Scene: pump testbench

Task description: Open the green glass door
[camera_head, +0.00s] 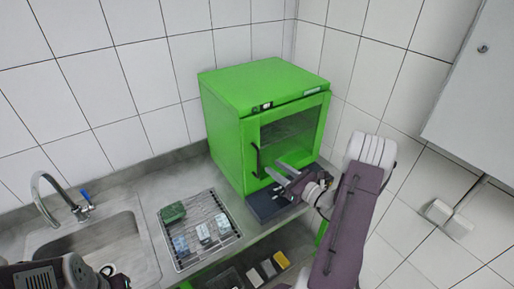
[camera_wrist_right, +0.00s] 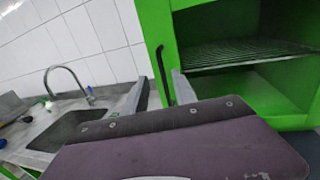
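The green cabinet (camera_head: 222,130) stands on the counter against the tiled wall. Its framed glass door (camera_head: 290,133) faces front and looks closed in the head view. A black vertical handle (camera_head: 256,160) is on the door's left side. My right gripper (camera_head: 275,169) is open, with its fingertips close to the handle's lower part. In the right wrist view the handle (camera_wrist_right: 163,75) shows between the two spread fingers; I cannot tell whether they touch it. My left arm shows at the bottom left of the head view; its gripper (camera_head: 112,276) is only partly visible.
A wire rack (camera_head: 178,257) with small boxes stands left of the cabinet, beside the sink (camera_head: 95,245) and tap (camera_head: 45,190). A dark flat block (camera_head: 265,208) lies before the cabinet. A white wall cabinet (camera_head: 480,95) hangs at the right.

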